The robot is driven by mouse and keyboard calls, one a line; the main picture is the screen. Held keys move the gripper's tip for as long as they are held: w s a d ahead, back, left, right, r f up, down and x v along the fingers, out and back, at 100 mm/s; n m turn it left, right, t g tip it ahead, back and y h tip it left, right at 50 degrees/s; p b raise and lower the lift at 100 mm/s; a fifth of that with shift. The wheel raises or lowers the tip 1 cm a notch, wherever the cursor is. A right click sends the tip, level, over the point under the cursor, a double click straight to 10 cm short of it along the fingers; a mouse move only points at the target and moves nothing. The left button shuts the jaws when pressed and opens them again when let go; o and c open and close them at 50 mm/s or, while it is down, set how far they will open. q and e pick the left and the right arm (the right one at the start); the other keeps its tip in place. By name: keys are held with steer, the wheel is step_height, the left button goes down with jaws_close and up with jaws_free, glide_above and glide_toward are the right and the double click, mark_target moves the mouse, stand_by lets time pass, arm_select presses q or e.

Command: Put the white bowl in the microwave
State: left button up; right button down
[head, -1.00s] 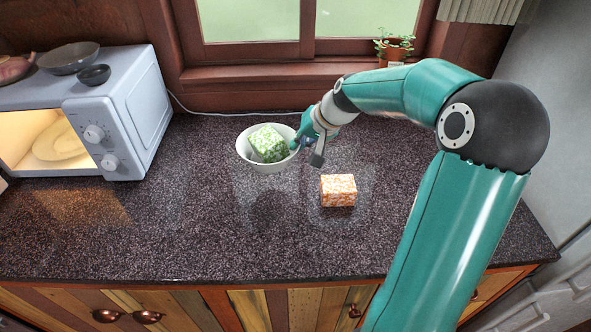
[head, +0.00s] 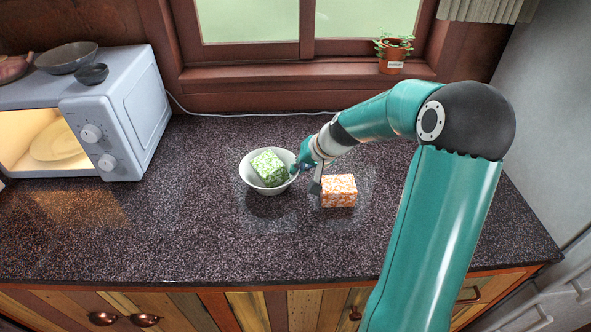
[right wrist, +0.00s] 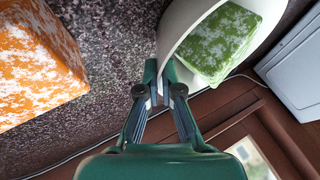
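The white bowl (head: 247,178) is at the middle of the counter, upright or nearly so, with a green-and-white block (head: 269,168) inside. My right gripper (head: 298,169) is at the bowl's right rim. In the right wrist view, its fingers (right wrist: 159,72) are shut on the wall of the bowl (right wrist: 175,27). A shadow shows just below the bowl; I cannot tell whether it touches the counter. The microwave (head: 135,110) stands at the left, its lit interior showing a round plate (head: 55,142). No door is seen across the opening. My left gripper is out of view.
An orange-and-white block (head: 339,191) lies just right of the bowl, close to my right gripper. Dark bowls (head: 66,57) sit on the microwave. A potted plant (head: 394,54) stands on the window sill. The counter (head: 190,220) between bowl and microwave is clear.

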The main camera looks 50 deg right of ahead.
steer(key=c, duration=1.8)
jaws_free()
steer(key=shift+f, duration=0.15)
steer(key=o, duration=0.5)
